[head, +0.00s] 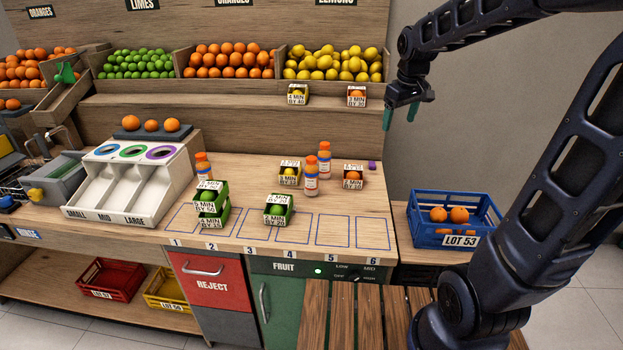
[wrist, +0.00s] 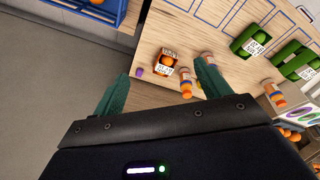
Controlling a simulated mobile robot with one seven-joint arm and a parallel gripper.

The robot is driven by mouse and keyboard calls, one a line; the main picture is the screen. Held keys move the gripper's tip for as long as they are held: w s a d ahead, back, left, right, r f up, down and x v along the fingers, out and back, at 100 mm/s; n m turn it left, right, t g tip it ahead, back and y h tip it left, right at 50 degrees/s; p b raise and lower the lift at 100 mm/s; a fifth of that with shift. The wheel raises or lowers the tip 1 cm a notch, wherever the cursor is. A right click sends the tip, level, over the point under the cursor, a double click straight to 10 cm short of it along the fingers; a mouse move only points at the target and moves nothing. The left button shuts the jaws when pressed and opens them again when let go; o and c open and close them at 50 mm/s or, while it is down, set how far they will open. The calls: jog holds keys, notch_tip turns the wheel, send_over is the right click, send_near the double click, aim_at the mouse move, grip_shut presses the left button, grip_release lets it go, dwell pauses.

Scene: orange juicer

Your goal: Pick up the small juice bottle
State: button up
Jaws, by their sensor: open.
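I cannot tell which is the small one. In the wrist view they show as one bottle (wrist: 186,88), another (wrist: 209,62) by the right finger, and one (wrist: 276,95) farther right. My gripper (head: 401,115) is open and empty, high above the counter's right end; its fingers show in the wrist view (wrist: 162,85).
A small purple object (head: 372,165) lies at the right. A blue crate (head: 452,218) stands beyond the counter's right edge. Numbered outlined spaces 5 and 6 look empty.

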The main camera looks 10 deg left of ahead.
jog(key=w+a+f+n+g, duration=0.1)
jog(key=w+a+f+n, duration=0.15)
jog(key=w+a, duration=0.35)
jog(key=w+a+f+n, duration=0.2)
jog(key=w+a+f, duration=0.15)
jog(key=a, duration=0.45)
jog(key=n+g, duration=0.1)
jog(key=n, duration=0.3)
send_over(310, 158)
notch_tip(310, 158, down, 10)
jog(key=shift+w+f, duration=0.15)
jog(key=shift+a+f, duration=0.1)
jog(key=shift+f, duration=0.1)
notch_tip(310, 158, down, 5)
jog(key=shift+f, duration=0.2)
jog(key=shift+d+f, duration=0.25)
jog(key=shift+f, duration=1.05)
jog(key=shift+d+f, duration=0.25)
jog(key=shift+f, duration=1.05)
jog(key=c, duration=1.3)
